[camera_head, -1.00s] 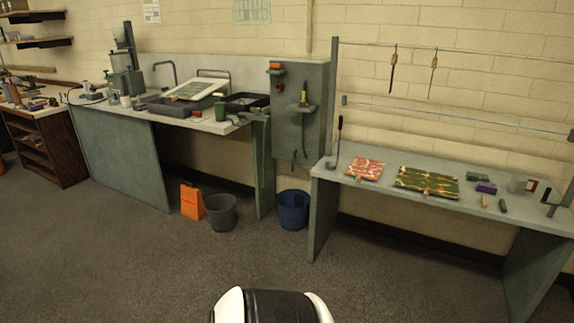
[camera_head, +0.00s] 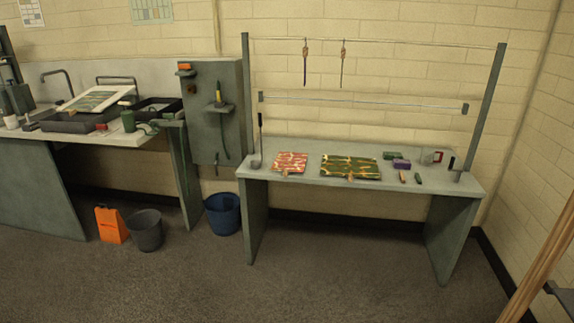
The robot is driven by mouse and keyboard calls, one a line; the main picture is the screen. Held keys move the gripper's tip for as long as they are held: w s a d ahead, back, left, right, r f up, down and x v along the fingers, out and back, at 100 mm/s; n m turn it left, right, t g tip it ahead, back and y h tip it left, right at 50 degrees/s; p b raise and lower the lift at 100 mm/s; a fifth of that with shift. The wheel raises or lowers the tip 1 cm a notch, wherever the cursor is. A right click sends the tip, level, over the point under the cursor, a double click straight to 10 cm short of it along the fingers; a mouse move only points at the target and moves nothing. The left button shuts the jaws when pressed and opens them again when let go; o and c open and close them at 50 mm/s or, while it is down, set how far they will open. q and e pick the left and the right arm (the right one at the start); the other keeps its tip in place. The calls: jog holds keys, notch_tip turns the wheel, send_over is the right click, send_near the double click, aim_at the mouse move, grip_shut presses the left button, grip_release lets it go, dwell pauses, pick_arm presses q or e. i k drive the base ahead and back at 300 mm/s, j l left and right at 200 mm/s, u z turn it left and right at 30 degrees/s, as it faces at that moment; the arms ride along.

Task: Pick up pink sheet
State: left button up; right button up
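A pink-red marbled sheet (camera_head: 290,162) lies flat on the left part of the grey-green table (camera_head: 225,172) under the drying rails. A small tan clip or tab shows at its front edge. A green marbled sheet (camera_head: 350,167) lies to its right, a short gap apart. Neither of my grippers is in the head view, so I cannot see their state.
Small blocks, including a purple one (camera_head: 401,164), lie to the right. The floor ahead is clear.

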aim_at(286, 161)
jog(key=i+l+u, duration=0.1)
jog(key=i+l, duration=0.3)
jog(key=i, duration=0.15)
jog(key=i+l, duration=0.4)
jog(key=i+u, duration=0.05)
jog(key=i, duration=0.05)
